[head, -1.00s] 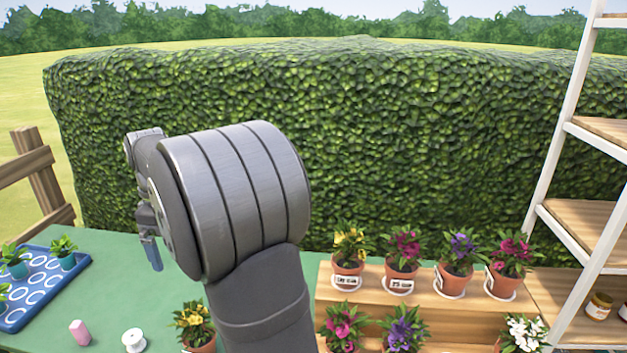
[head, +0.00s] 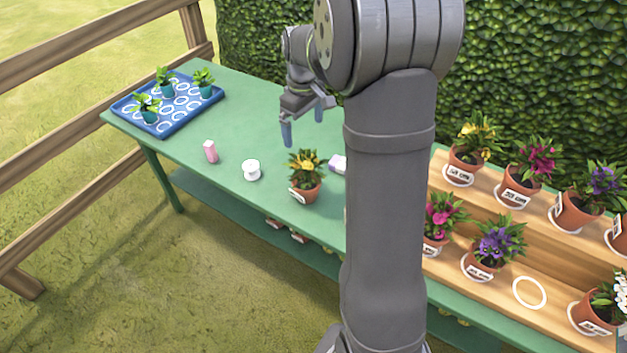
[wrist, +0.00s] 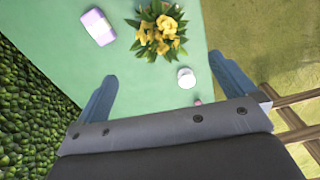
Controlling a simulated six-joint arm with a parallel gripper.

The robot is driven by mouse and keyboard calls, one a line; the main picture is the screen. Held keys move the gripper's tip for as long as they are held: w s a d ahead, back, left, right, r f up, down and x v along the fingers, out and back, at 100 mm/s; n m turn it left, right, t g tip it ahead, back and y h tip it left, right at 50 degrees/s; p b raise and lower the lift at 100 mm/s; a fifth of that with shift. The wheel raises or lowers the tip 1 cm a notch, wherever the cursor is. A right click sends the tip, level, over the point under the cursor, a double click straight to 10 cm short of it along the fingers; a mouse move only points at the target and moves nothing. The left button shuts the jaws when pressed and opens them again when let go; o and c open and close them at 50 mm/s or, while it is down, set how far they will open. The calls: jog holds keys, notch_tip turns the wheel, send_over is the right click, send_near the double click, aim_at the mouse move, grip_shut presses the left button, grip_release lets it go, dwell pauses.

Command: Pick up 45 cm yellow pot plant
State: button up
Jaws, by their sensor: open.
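A yellow-flowered plant in a terracotta pot (head: 306,190) stands on the green table, with a white label on its front. It also shows from above in the wrist view (wrist: 160,28), beyond the fingertips. A second yellow-flowered pot (head: 464,158) stands on the wooden step shelf, at the left end of its upper tier. I cannot read either label surely. My gripper (head: 303,118) is open and empty above the table, behind the nearer yellow plant in the head view. Its two blue fingers (wrist: 162,68) are spread apart in the wrist view.
A white spool-like item (head: 251,169), a pink item (head: 210,151) and a white-lilac box (head: 338,163) lie near the table plant. A blue tray (head: 150,122) with seedlings is at the left. A hedge stands behind.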

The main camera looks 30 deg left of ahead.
send_over(306, 185)
jog(key=shift+m, duration=0.3)
notch_tip(306, 185, down, 16)
jog(key=shift+f, duration=0.25)
jog(key=shift+w+f, duration=0.2)
jog(key=shift+f, duration=2.95)
jog(key=shift+c, duration=0.4)
jog(key=c, duration=1.2)
jog(key=shift+a+r, duration=0.1)
jog(key=shift+r, duration=0.05)
